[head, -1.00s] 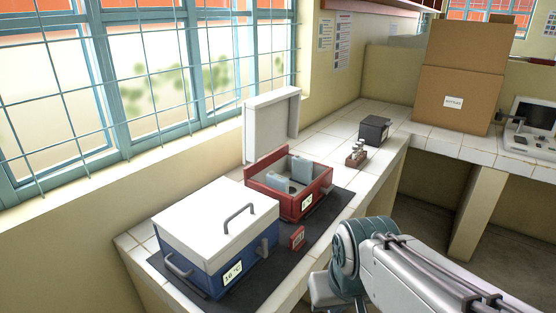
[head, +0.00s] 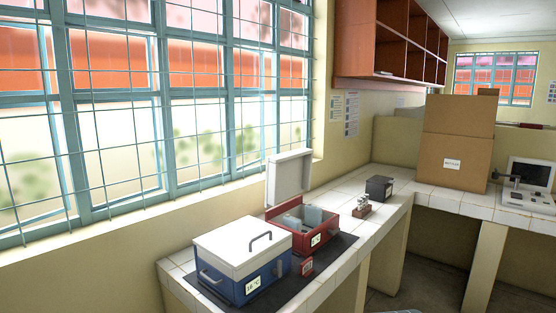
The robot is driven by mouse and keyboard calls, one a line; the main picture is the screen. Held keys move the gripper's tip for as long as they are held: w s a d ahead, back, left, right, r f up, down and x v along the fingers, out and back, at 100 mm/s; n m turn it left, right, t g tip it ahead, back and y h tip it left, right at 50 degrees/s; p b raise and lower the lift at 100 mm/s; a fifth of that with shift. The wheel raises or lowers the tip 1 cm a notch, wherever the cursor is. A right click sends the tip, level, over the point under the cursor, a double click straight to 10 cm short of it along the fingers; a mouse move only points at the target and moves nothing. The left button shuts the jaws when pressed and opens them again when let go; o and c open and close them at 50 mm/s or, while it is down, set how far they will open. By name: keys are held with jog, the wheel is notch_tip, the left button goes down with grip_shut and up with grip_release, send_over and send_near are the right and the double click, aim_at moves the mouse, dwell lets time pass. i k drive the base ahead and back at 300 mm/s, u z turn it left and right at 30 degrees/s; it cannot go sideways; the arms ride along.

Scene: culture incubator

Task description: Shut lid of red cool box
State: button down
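The red cool box (head: 323,243) stands on a dark mat on the tiled counter, in the head view. Its white lid (head: 289,178) is up, hinged at the back on the window side and standing nearly upright. Grey-blue items (head: 310,217) show inside the open box. A white label is on its front and a grey handle on its right side. My gripper is not in view.
A blue cool box (head: 262,284) with a shut white lid (head: 236,238) stands just left of the red one. A small red tag (head: 307,267) stands in front, on the dark mat (head: 338,247). A vial rack (head: 362,210), a dark box (head: 379,188) and a cardboard carton (head: 452,165) stand farther along.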

aim_at(288, 173)
jog(key=z, duration=1.2)
jog(key=i, duration=1.35)
jog(key=u, duration=0.6)
jog(key=i, duration=0.75)
jog(key=u, duration=0.9)
